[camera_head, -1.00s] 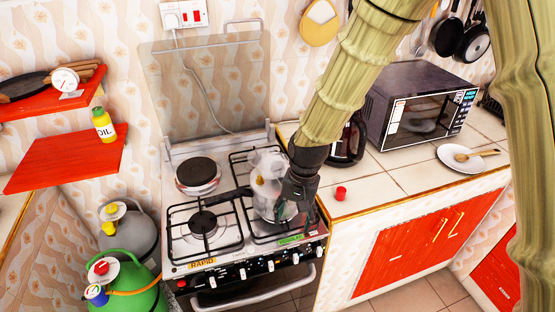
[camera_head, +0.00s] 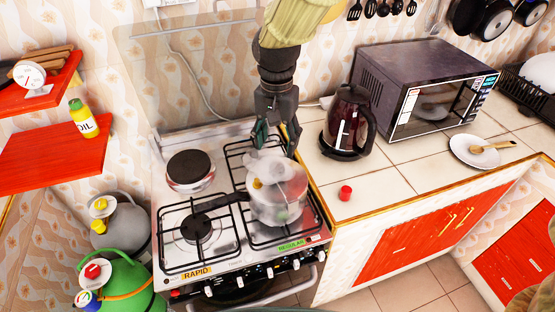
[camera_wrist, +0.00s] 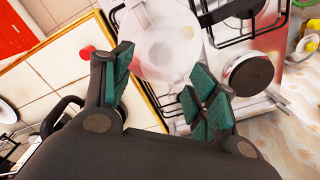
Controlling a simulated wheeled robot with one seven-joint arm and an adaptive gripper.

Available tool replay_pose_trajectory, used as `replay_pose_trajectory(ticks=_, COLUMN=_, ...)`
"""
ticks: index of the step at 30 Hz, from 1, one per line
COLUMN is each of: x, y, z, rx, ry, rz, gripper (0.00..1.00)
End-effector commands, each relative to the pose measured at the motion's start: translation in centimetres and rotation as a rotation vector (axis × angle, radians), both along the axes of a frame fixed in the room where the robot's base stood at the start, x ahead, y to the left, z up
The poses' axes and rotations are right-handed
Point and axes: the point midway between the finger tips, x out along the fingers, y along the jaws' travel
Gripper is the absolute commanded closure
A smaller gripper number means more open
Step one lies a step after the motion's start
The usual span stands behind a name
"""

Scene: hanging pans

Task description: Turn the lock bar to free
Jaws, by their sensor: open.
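A pot with a pale, see-through lid (camera_head: 277,203) stands on the right-hand burners of the stove. A black handle (camera_head: 222,201) extends from it to the left, and a small yellow knob (camera_head: 257,183) shows near its upper left. I cannot make out a separate lock bar. My gripper (camera_head: 276,140) is open and empty, pointing down behind the pot's lid in the head view. In the wrist view its green-padded fingers (camera_wrist: 162,85) are spread, with the round lid (camera_wrist: 166,45) beyond them. I cannot tell whether a finger touches the pot.
The stove (camera_head: 180,262) has a raised glass cover at its back. Gas bottles (camera_head: 130,285) stand left of the stove.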

Motion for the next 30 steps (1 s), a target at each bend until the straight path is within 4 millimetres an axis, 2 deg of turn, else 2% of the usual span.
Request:
replay_pose_trajectory(ticks=15, x=0.0, y=-0.1, z=-6.8, rx=0.0, ry=0.002, rz=-0.001, gripper=0.42)
replay_pose_trajectory(ticks=21, x=0.0, y=-0.1, z=-8.2, rx=0.0, ry=0.001, rz=-0.001, gripper=0.42)
replay_pose_trajectory(ticks=30, x=0.0, y=-0.1, z=-8.7, rx=0.001, ry=0.0, rz=-0.001, gripper=0.42)
